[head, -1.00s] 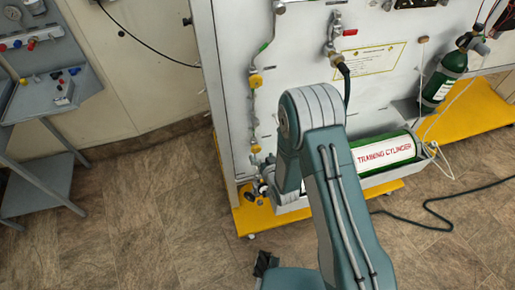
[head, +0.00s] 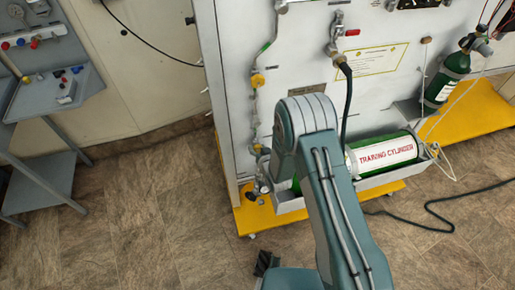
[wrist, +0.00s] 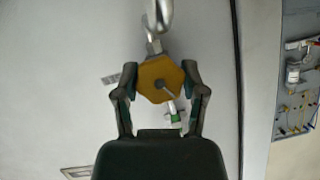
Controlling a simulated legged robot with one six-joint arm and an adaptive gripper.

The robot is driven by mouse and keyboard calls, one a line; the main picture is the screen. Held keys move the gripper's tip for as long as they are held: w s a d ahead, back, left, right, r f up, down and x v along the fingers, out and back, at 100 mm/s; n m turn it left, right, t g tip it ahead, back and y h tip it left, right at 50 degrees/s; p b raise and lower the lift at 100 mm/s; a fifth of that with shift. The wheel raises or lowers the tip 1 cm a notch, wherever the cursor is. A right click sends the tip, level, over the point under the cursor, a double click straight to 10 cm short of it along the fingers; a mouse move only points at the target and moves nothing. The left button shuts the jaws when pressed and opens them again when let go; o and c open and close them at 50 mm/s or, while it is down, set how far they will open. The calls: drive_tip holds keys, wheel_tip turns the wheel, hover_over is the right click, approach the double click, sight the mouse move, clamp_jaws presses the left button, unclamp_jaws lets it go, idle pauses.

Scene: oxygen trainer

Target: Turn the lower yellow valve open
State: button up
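Two yellow valves sit on the pipe at the panel's left in the head view, an upper one (head: 257,80) and a lower one (head: 258,149) just left of my arm. In the wrist view, a yellow hexagonal knob (wrist: 161,79) lies between the fingertips of my gripper (wrist: 160,82). The fingers are apart, one on each side of the knob, with a narrow gap visible. I cannot tell how deep the knob sits between them, nor which valve it is. My gripper is hidden behind my arm in the head view.
The white panel (head: 232,110) stands upright behind the pipe. A green training cylinder (head: 387,152) lies in a tray right of my arm, above a yellow base (head: 262,217). A grey cart (head: 42,98) stands at the left. Bare floor separates it from the panel.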

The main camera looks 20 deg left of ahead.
idle(0.3)
drive_tip(key=shift+a+n+t+h, duration=0.1)
drive_tip(key=shift+n+t+h, duration=0.4)
drive_tip(key=shift+n, duration=0.5)
drive_tip(key=shift+n+t+h, duration=0.6)
drive_tip(key=shift+n+h, duration=0.4)
drive_tip(key=shift+n, duration=0.5)
drive_tip(key=o, duration=1.1)
drive_tip(key=shift+a, duration=0.15)
drive_tip(key=shift+o, duration=0.2)
drive_tip(key=shift+s+d+r, duration=0.15)
drive_tip(key=shift+s+d, duration=0.15)
drive_tip(key=shift+s, duration=0.1)
drive_tip(key=v, duration=1.1)
drive_tip(key=shift+a, duration=0.15)
